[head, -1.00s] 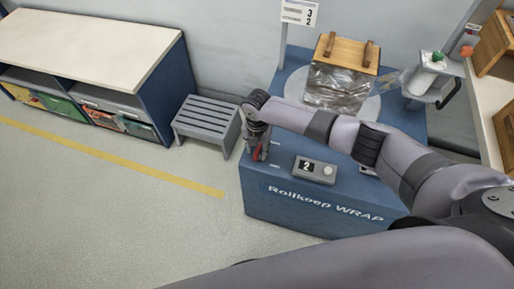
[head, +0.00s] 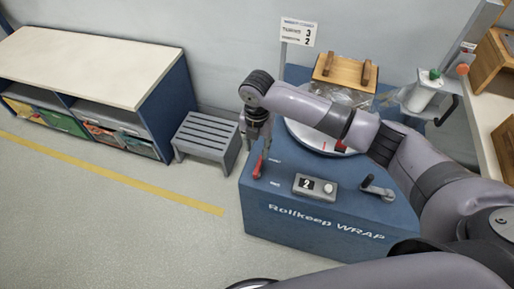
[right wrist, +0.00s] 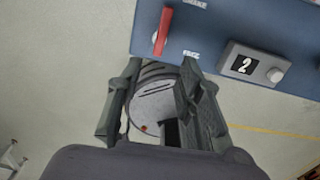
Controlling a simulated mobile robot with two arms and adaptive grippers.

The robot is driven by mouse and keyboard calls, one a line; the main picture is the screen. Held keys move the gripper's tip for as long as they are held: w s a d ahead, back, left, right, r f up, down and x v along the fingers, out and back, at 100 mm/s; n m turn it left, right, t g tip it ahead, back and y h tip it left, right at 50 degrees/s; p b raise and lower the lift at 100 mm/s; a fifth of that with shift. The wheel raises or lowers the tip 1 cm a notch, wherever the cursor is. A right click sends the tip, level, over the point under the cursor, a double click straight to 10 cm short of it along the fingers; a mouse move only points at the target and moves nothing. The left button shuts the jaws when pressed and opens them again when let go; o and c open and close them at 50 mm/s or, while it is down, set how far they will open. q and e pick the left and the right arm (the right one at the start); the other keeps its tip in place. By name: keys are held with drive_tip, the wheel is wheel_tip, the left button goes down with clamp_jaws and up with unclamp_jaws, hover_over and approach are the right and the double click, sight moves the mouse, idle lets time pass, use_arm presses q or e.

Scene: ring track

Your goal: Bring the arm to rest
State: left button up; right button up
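My right arm reaches across the blue wrapping machine (head: 300,222) in the head view. Its right gripper (head: 256,138) points down above the machine's front left corner, near a red lever (head: 259,166), apart from it as far as I can see. In the right wrist view the gripper (right wrist: 160,100) has its two fingers spread with nothing held between them. The red lever (right wrist: 162,31) stands beyond the fingertips there. My left gripper is not in view.
The machine carries a counter box (head: 315,187) reading 2, a crank (head: 378,188), a turntable with a wrapped wooden-topped load (head: 344,72) and a sign (head: 298,31). A grey slatted stool (head: 207,137) and white-topped shelf (head: 85,65) stand left. Floor in front is clear.

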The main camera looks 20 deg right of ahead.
idle(0.3)
drive_tip(key=s+a+f+m+t+y, duration=0.1)
drive_tip(key=s+a+f+m+y, duration=0.2)
drive_tip(key=s+a+m, duration=0.75)
drive_tip(key=s+d+r+m+t+h, duration=0.2)
drive_tip(key=s+d+m+t+h, duration=0.1)
drive_tip(key=s+d+m, duration=1.35)
wheel_tip(320, 180, down, 24)
drive_tip(key=g, duration=0.2)
drive_tip(key=s+d+f+g, duration=0.1)
drive_tip(key=s+d+f, duration=0.2)
drive_tip(key=s+f, duration=1.4)
drive_tip(key=shift+s+d+f, duration=0.2)
drive_tip(key=shift+f, duration=0.6)
